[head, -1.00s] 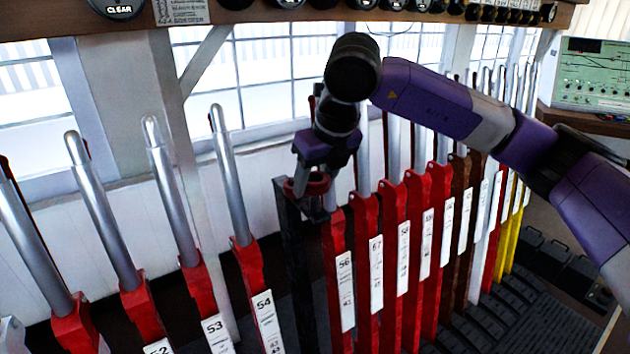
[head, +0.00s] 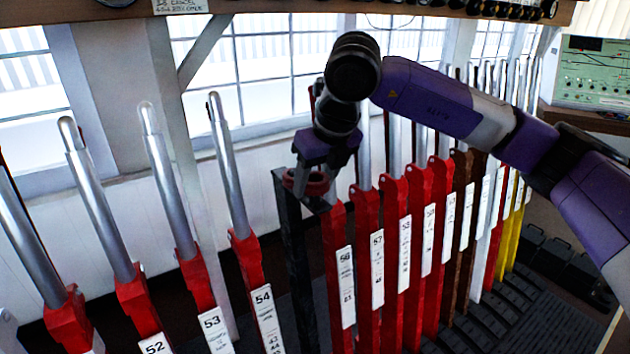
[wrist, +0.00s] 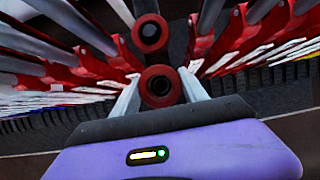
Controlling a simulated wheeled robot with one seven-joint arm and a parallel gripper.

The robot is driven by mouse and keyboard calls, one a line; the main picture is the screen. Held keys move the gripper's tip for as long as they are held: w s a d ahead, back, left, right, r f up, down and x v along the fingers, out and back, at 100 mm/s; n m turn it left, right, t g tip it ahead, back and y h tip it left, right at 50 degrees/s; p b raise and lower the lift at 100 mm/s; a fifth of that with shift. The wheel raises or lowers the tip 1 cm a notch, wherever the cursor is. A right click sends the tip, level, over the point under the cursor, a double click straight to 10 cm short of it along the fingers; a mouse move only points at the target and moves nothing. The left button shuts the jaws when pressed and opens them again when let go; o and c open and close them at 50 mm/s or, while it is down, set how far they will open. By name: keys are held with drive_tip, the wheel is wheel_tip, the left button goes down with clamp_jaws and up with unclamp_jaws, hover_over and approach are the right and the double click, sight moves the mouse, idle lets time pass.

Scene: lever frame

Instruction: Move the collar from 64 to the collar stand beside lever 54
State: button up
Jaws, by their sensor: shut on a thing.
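The red collar (head: 318,185) is in the jaws of my gripper (head: 312,190) in the head view. In the wrist view the collar (wrist: 160,86) is a red ring with a dark hole, between the two pale fingers of my gripper (wrist: 160,92). My gripper is shut on it. The black collar stand (head: 292,255) stands upright between lever 54 (head: 264,305) and lever 56 (head: 346,290). Its top is just left of the collar in the head view; I cannot tell whether they touch. The label 64 cannot be read.
A second red ring (wrist: 150,33) lies just beyond the held collar in the wrist view; I cannot tell what it belongs to. Levers 52 and 53 (head: 198,285) lean at the left. Several close-set levers (head: 415,220) run rightward. A shelf (head: 330,8) crosses above.

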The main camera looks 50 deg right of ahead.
drive_tip(key=shift+f+b, duration=1.15)
drive_tip(key=o, duration=1.5)
drive_tip(key=p+v, duration=0.3)
drive_tip(key=v, duration=0.6)
idle(0.4)
drive_tip(key=shift+v, duration=4)
